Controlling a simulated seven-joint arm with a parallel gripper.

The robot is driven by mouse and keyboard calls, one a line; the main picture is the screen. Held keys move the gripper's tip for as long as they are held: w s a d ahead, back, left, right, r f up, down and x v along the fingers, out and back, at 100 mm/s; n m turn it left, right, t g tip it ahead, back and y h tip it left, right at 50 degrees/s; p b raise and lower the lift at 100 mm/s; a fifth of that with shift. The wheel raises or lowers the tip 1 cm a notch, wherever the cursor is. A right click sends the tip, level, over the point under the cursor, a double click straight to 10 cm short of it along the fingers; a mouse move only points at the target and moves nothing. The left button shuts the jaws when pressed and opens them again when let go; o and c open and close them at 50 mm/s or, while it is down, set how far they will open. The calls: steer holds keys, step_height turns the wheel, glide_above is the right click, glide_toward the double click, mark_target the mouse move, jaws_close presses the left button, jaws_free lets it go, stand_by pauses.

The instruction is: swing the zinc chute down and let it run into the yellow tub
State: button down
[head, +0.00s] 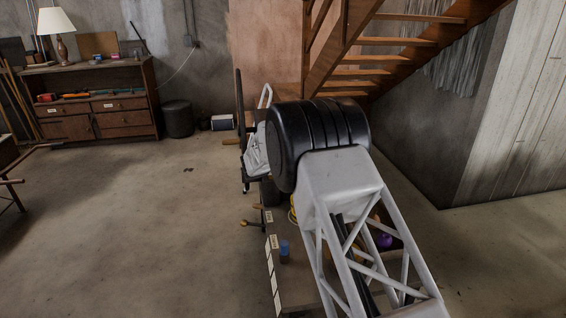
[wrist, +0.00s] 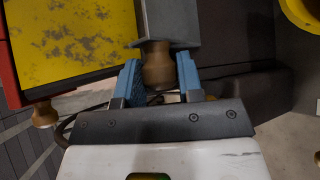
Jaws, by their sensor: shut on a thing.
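In the wrist view my gripper (wrist: 159,80) has its two blue fingers closed on a brown wooden knob (wrist: 157,62). The knob is at the near end of a plain grey metal piece (wrist: 168,22), which looks like the zinc chute. Only its near end shows, so I cannot tell how far it is tilted. A round yellow rim (wrist: 300,14), perhaps the yellow tub, is cut off at the upper right, apart from the grey piece. In the head view my own arm hides the gripper and chute.
A worn yellow panel (wrist: 70,38) with a red side and its own wooden knob (wrist: 45,114) is close left of my fingers. In the head view a bench (head: 297,288) bears a blue-topped cylinder (head: 284,252), and a purple object (head: 384,241) is right of my arm.

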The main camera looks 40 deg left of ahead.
steer(key=shift+s+d, duration=0.1)
stand_by(0.3)
steer(key=shift+s+d+f+m+t+y, duration=0.15)
steer(key=shift+s+d+f+m+t, duration=0.2)
steer(key=shift+m+t, duration=0.3)
steer(key=shift+s+d+f+m+t+y, duration=0.1)
steer(key=shift+s+d+f+m+t, duration=0.2)
steer(key=shift+f+m+t, duration=0.35)
steer(key=shift+s+d+f+m+t+y, duration=0.25)
steer(key=shift+m+t, duration=0.25)
steer(key=shift+t, duration=0.3)
steer(key=c, duration=0.8)
jaws_free()
steer(key=shift+o, duration=0.2)
steer(key=shift+s, duration=0.1)
steer(key=s, duration=0.7)
steer(key=shift+s+f, duration=0.15)
steer(key=shift+s, duration=0.15)
